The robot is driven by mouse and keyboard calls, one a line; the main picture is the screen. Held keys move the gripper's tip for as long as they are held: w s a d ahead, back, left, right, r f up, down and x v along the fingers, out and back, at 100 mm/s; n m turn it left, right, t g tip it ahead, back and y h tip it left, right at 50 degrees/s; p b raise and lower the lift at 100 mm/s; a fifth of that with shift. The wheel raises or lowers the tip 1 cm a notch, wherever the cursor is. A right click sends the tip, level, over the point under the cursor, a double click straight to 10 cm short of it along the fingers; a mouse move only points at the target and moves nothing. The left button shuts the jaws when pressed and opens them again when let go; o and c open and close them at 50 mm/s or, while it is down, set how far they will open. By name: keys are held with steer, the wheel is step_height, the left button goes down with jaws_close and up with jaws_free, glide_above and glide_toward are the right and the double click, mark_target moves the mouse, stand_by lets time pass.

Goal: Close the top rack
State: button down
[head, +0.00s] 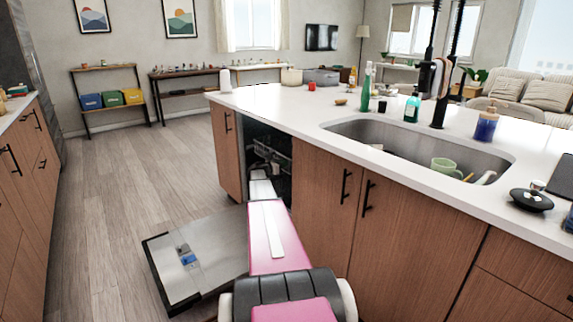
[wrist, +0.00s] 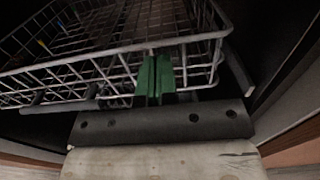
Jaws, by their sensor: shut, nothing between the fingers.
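The top rack (wrist: 105,65), a grey wire basket, fills the upper part of the wrist view. In the head view a bit of the rack (head: 272,152) shows inside the dark dishwasher opening (head: 262,135). My gripper (wrist: 154,60) has green fingers, shut together and empty. The fingertips are at the rack's front wire wall, right of its middle in the wrist view; I cannot tell if they touch it. In the head view my arm reaches into the opening and the fingers are hidden. The dishwasher door (head: 215,240) hangs open, lowered over the floor.
The island cabinets (head: 310,190) stand right of the opening, under a white counter (head: 300,115) with a sink (head: 400,150). A narrow cabinet (head: 226,150) stands left of it. Wooden floor (head: 120,180) is clear to the left, up to other cabinets (head: 25,180).

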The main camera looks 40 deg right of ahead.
steer(key=a, duration=1.1)
steer(key=shift+s+a, duration=0.2)
steer(key=shift+s, duration=0.05)
steer(key=s+a+f+m+y, duration=0.2)
steer(key=s+a+m+y, duration=0.4)
steer(key=s+a, duration=0.5)
steer(key=s+a+f+m+y, duration=0.3)
steer(key=s+a+m+y, duration=0.3)
steer(key=a, duration=1.5)
steer(key=s+a+f+m+y, duration=0.2)
steer(key=s+a+m+y, duration=0.4)
steer(key=s+a, duration=1)
steer(key=shift+s+a+f+g, duration=0.25)
steer(key=shift+s+a+g, duration=0.1)
steer(key=shift+s, duration=0.2)
steer(key=c, duration=1.8)
jaws_free()
